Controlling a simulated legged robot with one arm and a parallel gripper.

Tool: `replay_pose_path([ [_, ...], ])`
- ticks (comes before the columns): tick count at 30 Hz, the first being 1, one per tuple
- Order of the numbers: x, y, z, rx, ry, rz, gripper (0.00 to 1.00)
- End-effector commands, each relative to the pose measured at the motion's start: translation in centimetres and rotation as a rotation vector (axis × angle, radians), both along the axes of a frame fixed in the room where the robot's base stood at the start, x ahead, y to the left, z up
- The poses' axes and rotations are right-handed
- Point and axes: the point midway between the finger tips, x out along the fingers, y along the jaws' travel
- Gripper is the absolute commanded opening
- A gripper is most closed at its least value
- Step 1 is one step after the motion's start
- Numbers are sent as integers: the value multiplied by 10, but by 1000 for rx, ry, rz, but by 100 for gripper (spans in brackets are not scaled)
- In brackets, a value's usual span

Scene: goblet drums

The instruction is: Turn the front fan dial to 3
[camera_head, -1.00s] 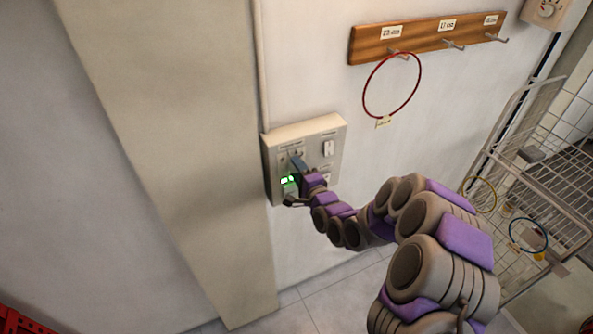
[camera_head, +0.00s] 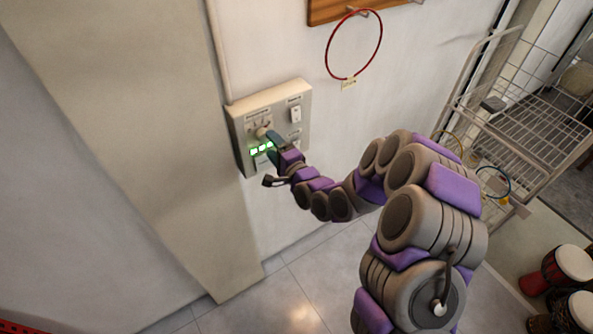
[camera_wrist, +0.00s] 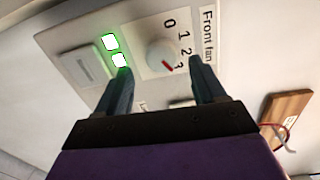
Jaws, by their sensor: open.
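The front fan dial (camera_wrist: 162,54) is a round white knob with a red mark, on a pale wall panel (camera_head: 238,128) marked "Front fan" with 0, 1, 2 and 3. In the wrist view the red mark points down and right, close to the 3. My gripper (camera_wrist: 160,66) is open, with one dark finger either side of the dial and a gap to it.
A white switch (camera_head: 296,114) is at the panel's upper right. A red ring (camera_head: 329,62) hangs from a wooden peg rail (camera_head: 322,10) above. A wire cart (camera_head: 520,110) and drums (camera_head: 570,265) stand at the right. The floor below is clear.

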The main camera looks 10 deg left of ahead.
Motion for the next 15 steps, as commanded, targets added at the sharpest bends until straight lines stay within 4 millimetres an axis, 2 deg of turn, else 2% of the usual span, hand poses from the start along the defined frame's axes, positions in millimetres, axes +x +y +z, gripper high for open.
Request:
replay_pose_path([
  [1,-5,-8,1,0,1,-3,69],
  [12,-47,-52,1,-1,3,-6,69],
  [15,-53,-57,5,-1,5,-3,69],
])
